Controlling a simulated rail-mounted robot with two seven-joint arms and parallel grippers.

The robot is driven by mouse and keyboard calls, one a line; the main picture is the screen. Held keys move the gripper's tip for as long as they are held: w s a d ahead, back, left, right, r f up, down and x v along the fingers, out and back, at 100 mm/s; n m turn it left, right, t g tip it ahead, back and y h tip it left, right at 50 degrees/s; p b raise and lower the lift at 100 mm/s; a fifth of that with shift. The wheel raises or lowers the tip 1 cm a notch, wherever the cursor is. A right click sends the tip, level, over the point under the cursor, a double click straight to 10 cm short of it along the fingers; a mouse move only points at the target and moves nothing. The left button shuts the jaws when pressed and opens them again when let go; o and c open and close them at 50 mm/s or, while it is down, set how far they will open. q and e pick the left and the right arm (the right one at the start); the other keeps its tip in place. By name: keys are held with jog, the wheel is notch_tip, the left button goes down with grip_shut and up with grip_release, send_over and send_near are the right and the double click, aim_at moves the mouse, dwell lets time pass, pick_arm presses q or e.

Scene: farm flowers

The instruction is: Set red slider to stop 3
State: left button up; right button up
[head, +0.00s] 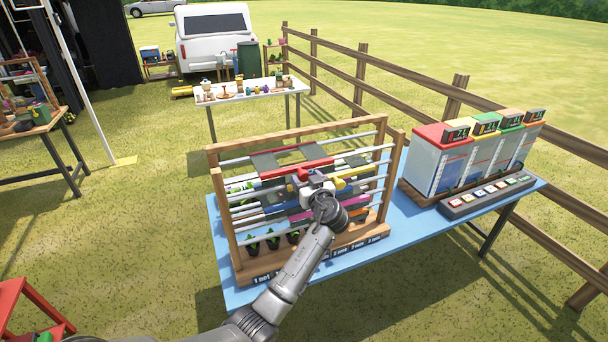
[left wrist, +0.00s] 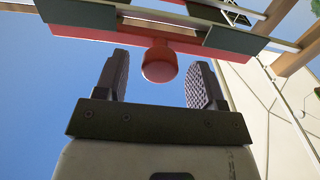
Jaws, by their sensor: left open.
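The red slider (head: 296,168) is a long bar on the upper rails of a wooden rack, around the middle of its width. Its round red knob (left wrist: 160,64) shows in the left wrist view, projecting from the red bar (left wrist: 105,36). My left gripper (head: 309,182) is at the front of the rack, close to the red slider. In the left wrist view the two fingers of my left gripper (left wrist: 160,75) are open, one on each side of the knob, with gaps on both sides. The stop marks for the red slider cannot be made out.
The wooden rack (head: 220,215) holds several other coloured sliders on rails. Its front board (head: 262,278) carries numbered labels, partly hidden by my arm. The rack stands on a blue table (head: 360,272). Coloured-top boxes (head: 440,160) and a button panel (head: 490,194) stand at the right.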

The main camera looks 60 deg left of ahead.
pick_arm(q)
jog(key=shift+w+a, duration=0.15)
jog(key=shift+a, duration=0.8)
pick_arm(e)
jog(key=shift+d+r, duration=0.1)
jog(key=shift+r, duration=0.05)
